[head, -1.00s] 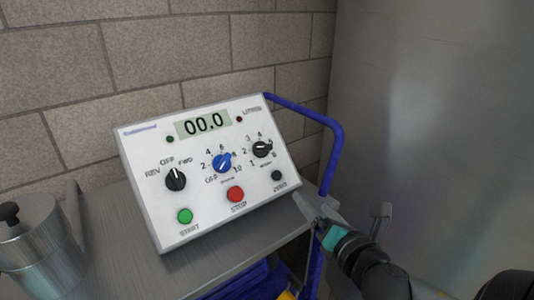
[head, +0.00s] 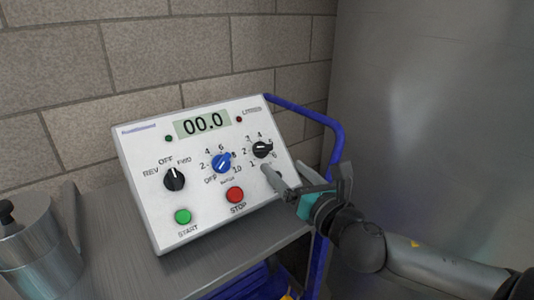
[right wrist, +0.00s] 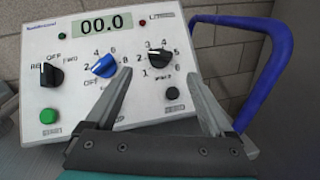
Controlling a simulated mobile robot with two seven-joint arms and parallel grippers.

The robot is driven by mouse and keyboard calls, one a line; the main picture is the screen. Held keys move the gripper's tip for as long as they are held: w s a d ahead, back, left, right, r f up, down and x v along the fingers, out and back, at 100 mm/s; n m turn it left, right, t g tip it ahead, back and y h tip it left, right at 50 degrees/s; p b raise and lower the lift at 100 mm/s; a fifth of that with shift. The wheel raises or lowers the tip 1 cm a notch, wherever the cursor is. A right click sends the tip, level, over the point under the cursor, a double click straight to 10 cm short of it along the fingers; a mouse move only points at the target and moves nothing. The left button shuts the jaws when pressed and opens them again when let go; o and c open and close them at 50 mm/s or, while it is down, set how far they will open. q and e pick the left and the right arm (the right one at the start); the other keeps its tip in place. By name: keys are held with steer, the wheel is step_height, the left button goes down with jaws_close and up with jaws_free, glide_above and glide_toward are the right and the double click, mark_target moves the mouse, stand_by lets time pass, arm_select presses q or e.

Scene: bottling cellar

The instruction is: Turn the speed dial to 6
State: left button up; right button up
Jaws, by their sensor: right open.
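The control panel (head: 205,205) is a tilted white box. A blue knob (head: 222,163) sits mid-panel on a scale running from OFF to 10, its bar slanting up right towards 8. A black knob (head: 262,150) to its right has a scale starting at 1; its bar lies roughly sideways. The small labels under both knobs are too blurred to read. My right gripper (head: 306,172) is open and empty at the panel's lower right. In the right wrist view its fingers (right wrist: 159,78) point at the panel, with the black knob (right wrist: 158,58) between and beyond the tips. My left gripper is out of view.
The panel also has a black REV/OFF/FWD switch (head: 174,179), a green START button (head: 183,216), a red STOP button (head: 235,194) and a display (head: 202,123) reading 00.0. A blue rail (head: 338,140) stands close right; a metal vessel (head: 38,245) is at left.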

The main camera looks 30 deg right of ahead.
mark_target(266, 149)
steer(key=shift+w+d+b, duration=0.15)
steer(key=shift+w+b, duration=0.1)
steer(key=shift+w, duration=0.9)
steer(key=shift+w+d+b, duration=0.1)
steer(key=shift+w+b, duration=0.15)
steer(key=shift+w, duration=0.9)
steer(key=shift+w+d+b, duration=0.2)
steer(key=shift+w+b, duration=0.2)
steer(key=shift+w, duration=1.6)
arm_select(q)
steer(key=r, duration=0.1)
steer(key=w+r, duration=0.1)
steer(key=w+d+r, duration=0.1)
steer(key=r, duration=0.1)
arm_select(e)
steer(key=shift+w, duration=0.3)
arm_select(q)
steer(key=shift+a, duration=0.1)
arm_select(e)
steer(key=shift+c, duration=0.4)
steer(key=c, duration=0.6)
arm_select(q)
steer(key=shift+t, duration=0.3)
arm_select(e)
steer(key=c, duration=0.7)
